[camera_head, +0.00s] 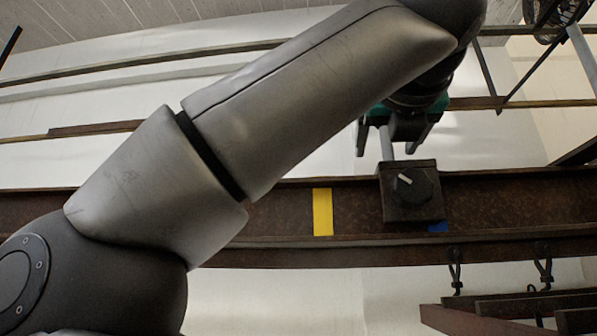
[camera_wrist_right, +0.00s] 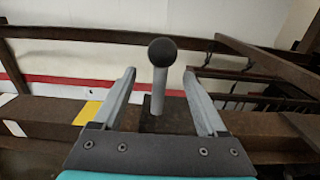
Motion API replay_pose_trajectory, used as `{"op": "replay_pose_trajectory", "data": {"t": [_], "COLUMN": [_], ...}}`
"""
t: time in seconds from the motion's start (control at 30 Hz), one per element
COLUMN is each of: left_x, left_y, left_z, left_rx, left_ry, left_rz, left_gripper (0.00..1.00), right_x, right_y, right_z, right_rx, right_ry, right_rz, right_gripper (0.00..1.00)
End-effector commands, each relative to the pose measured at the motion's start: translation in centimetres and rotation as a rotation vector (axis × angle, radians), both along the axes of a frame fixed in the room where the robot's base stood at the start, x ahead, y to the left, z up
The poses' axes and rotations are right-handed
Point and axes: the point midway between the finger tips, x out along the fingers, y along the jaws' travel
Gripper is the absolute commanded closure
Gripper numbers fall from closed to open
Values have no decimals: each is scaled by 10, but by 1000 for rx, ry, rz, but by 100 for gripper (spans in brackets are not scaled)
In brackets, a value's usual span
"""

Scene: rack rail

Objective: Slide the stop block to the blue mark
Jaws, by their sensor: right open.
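The stop block (camera_head: 408,208) is a dark brown box with a round black dial and white pointer on its front. It sits on the rusty rail (camera_head: 520,205). A grey post (camera_head: 386,143) stands up from its top; in the right wrist view the post (camera_wrist_right: 159,92) ends in a dark ball. The blue mark (camera_head: 438,227) shows at the block's lower right edge, partly hidden by the block. My right gripper (camera_head: 389,145) is open above the block, its fingers on either side of the post, with gaps visible in the wrist view. My left gripper is not in view.
A yellow mark (camera_head: 322,212) is on the rail left of the block. My right arm hides part of the rail at the left. Dark clips (camera_head: 456,270) hang below the rail, and brown beams (camera_head: 510,308) lie at the lower right. The rail face right of the block is clear.

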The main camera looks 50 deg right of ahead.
Motion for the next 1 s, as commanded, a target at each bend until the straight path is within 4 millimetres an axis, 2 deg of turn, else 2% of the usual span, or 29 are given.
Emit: {"op": "replay_pose_trajectory", "data": {"t": [0.17,1.0], "left_x": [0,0], "left_y": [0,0], "left_z": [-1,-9], "left_rx": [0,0], "left_ry": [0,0], "left_rz": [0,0], "left_gripper": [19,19], "right_x": [-1,-31], "right_y": [2,53], "right_z": [0,0], "right_rx": [-1,-2], "right_ry": [-1,-1], "right_rz": [1,1], "right_gripper": [25,25]}}
